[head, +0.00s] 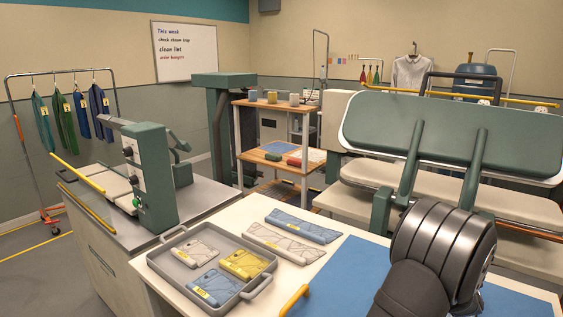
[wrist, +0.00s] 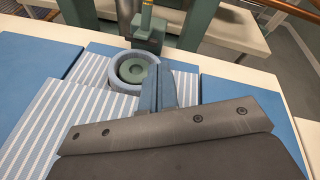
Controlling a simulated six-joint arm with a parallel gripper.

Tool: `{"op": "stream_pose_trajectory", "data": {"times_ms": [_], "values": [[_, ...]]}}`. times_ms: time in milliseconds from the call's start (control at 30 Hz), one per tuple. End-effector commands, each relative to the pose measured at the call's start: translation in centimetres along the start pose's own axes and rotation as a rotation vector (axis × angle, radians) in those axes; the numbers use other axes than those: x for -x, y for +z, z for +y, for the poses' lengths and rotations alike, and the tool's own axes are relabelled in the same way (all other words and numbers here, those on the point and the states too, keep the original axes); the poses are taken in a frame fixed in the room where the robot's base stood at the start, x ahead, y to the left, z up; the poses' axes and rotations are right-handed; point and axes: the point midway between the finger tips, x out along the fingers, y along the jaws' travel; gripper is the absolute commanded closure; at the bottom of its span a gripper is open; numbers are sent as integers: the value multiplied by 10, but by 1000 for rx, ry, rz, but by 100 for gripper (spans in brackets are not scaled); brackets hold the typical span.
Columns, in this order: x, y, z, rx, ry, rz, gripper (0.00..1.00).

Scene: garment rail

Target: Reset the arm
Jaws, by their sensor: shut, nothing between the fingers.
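My gripper (wrist: 162,80) shows in the wrist view with its two fingers together and nothing between them. It is above a white table with a blue mat (wrist: 240,99) and blue-and-white striped cloth (wrist: 60,115). A round grey-blue ring with a green centre (wrist: 133,70) lies just left of and beyond the fingertips; I cannot tell whether they touch. In the head view my dark arm fills the lower right, over the blue mat (head: 340,275), and hides the gripper.
A grey tray (head: 167,262) with folded garment packets stands left on the table, and two more packets (head: 303,225) lie behind it. A green press (head: 365,120) stands at the back right. A green machine (head: 155,180) is on the left counter. A garment rail (head: 60,72) stands far left.

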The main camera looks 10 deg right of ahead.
Motion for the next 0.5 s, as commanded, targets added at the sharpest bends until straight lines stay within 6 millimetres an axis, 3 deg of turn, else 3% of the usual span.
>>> {"op": "stream_pose_trajectory", "data": {"times_ms": [167,500], "values": [[33,0,-1,0,-2,0,100],[13,58,8,266,102,-146,100]]}}
